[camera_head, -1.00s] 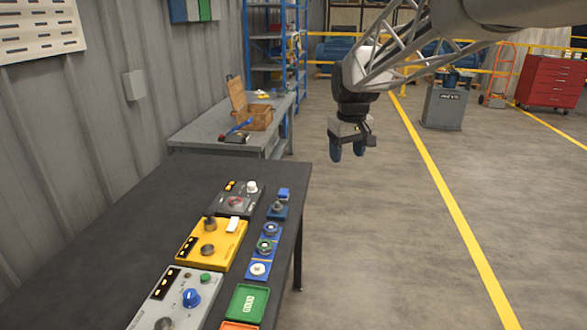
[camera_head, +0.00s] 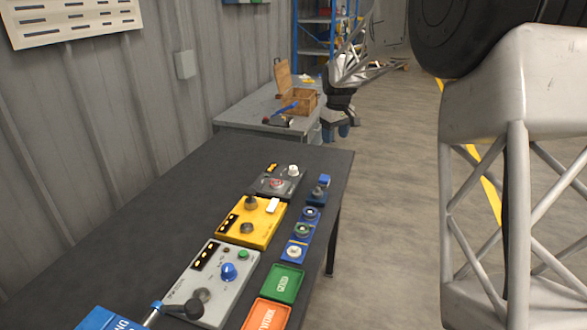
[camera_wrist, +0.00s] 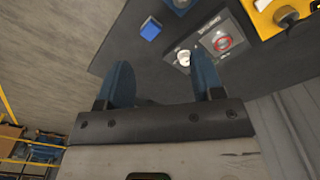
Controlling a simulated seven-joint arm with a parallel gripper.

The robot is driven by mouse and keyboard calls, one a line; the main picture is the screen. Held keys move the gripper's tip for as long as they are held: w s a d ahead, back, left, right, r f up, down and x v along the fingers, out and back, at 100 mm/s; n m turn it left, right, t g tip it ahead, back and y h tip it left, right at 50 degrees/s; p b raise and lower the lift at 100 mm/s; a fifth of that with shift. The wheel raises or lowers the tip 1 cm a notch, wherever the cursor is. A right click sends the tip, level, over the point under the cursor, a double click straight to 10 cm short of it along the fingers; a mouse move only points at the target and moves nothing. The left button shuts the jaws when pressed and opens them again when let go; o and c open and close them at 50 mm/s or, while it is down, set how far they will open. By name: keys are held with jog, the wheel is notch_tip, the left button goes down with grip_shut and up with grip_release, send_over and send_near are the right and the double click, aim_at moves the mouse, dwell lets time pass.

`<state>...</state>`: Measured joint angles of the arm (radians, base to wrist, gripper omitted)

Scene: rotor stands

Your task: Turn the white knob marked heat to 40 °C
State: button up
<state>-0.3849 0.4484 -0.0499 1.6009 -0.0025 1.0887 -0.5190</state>
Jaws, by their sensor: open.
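The white knob (camera_head: 293,170) stands at the far right corner of a dark grey control box (camera_head: 268,184) near the far end of the black table. In the wrist view the white knob (camera_wrist: 183,57) shows between and beyond my fingertips, beside a red round dial. The heat marking and any degree scale are too small to read. My gripper (camera_head: 342,131) is open and empty, beyond the table's far right corner and apart from the knob. Its two blue fingers (camera_wrist: 163,82) point toward the table edge in the wrist view.
A yellow box (camera_head: 262,232) and a grey box with a blue knob (camera_head: 228,271) stand nearer on the table. Blue modules (camera_head: 302,229) and a green tray (camera_head: 283,283) lie along the right side. A grey bench (camera_head: 240,117) with a wooden box (camera_head: 300,100) stands behind.

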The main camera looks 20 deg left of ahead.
aim_at(293, 167)
jog(key=w+a+f+n, duration=0.1)
jog(key=w+a+f, duration=0.2)
jog(key=a+f, duration=0.1)
jog(key=w+a+f+n, duration=0.1)
jog(key=w+a+f, duration=0.1)
jog(key=a+f, duration=0.2)
jog(key=w+a+f+n, duration=0.1)
jog(key=w+a+f, duration=0.2)
jog(key=a, duration=0.6)
jog(key=shift+w+f+g, duration=0.15)
jog(key=shift+w+f, duration=0.05)
jog(key=shift+f, duration=0.25)
jog(key=shift+w+f+g, duration=0.15)
jog(key=shift+f, duration=0.3)
jog(key=shift+f, duration=3.95)
jog(key=shift+c, duration=0.2)
jog(key=c, duration=0.9)
